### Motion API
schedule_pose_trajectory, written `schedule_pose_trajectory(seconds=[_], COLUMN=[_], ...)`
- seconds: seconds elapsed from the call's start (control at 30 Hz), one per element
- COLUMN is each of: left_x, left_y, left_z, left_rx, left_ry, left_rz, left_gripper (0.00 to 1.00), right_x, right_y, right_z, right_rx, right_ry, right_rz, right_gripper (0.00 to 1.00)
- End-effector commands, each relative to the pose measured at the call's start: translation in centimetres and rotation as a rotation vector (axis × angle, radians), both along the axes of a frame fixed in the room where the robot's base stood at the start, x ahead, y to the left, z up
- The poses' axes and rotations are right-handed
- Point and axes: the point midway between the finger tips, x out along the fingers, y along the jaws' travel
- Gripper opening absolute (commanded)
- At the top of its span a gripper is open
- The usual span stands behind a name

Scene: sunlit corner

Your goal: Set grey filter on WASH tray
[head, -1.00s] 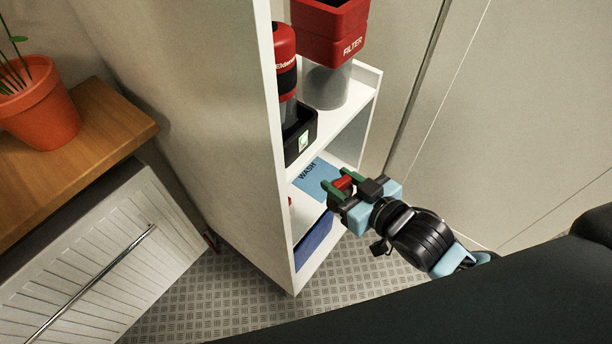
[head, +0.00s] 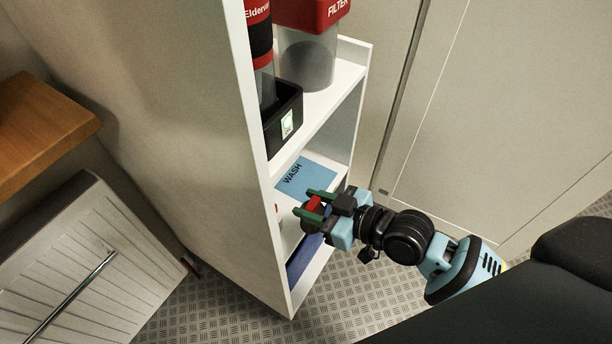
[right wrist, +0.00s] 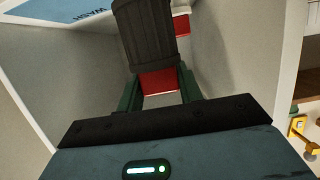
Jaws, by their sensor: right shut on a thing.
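The WASH tray (head: 318,174) is a flat blue panel on the middle shelf of a white shelf unit; its label also shows in the right wrist view (right wrist: 50,8). My right gripper (head: 313,204) is at the open side of the unit, in front of and below the tray in the picture. Its green fingers are shut on the red part of the grey filter. In the right wrist view the filter's dark grey ribbed body (right wrist: 145,35) extends beyond the fingers (right wrist: 159,88), apart from the tray. My left gripper is not in view.
On the shelf above stand a red FILTER container (head: 312,12) with a clear cylinder and a red-and-black vacuum (head: 261,35) in a black dock (head: 283,122). A blue thing (head: 303,262) is low in the unit. The tray's visible surface is bare.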

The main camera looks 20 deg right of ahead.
Motion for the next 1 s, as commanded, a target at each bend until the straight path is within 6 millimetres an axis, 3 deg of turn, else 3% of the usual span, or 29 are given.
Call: schedule_pose_trajectory(seconds=[0.6,0.8,1.0], left_x=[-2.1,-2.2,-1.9], left_y=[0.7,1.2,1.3], left_z=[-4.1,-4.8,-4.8], left_rx=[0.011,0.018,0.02], left_ry=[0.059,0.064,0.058], left_rz=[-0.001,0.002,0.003], left_gripper=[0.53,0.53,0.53], right_x=[12.5,14.8,15.0], right_y=[-3.6,-4.2,-4.3], right_z=[-1.5,-1.6,-1.5], right_rx=[-0.001,-0.001,0.001], right_ry=[0.0,0.001,0.001], right_rz=[-0.002,-0.001,0.0], right_gripper=[0.14,0.14,0.14])
